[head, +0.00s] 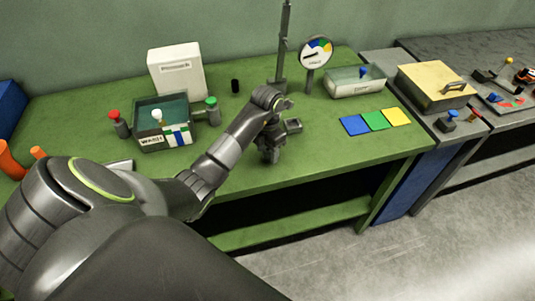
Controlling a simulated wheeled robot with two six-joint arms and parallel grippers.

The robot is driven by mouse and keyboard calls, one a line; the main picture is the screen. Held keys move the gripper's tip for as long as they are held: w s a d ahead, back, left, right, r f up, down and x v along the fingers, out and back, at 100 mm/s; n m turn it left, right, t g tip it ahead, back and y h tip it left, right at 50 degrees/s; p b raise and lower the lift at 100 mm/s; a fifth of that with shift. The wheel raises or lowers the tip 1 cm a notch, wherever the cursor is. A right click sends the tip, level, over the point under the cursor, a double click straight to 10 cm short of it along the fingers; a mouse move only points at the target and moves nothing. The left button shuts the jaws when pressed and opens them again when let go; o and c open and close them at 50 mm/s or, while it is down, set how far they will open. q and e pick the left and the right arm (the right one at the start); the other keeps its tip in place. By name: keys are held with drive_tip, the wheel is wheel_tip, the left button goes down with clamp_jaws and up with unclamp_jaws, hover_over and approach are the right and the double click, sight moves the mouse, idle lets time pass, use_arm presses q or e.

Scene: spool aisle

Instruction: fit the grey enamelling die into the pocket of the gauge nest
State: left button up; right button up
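My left arm reaches across the green bench, and its gripper (273,152) hangs low over the bench near the front edge, pointing down. Its fingertips are small and dark, so I cannot tell whether they are open or shut, or whether anything is between them. I cannot make out the grey enamelling die for certain. I cannot pick out the gauge nest or its pocket either; my arm covers part of the bench. My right gripper is not in view.
A teal-lined WASH tray (150,146) stands at left between red-knobbed (114,116) and green-knobbed (211,103) pieces. Behind are a white box (176,70), a post (281,60) and a dial (316,52). At right are a clear bin (355,86), colored cards (376,121) and a yellow-topped box (434,85).

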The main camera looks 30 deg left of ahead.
use_arm(q)
drive_tip(key=c, duration=0.9)
drive_tip(key=shift+r, duration=0.1)
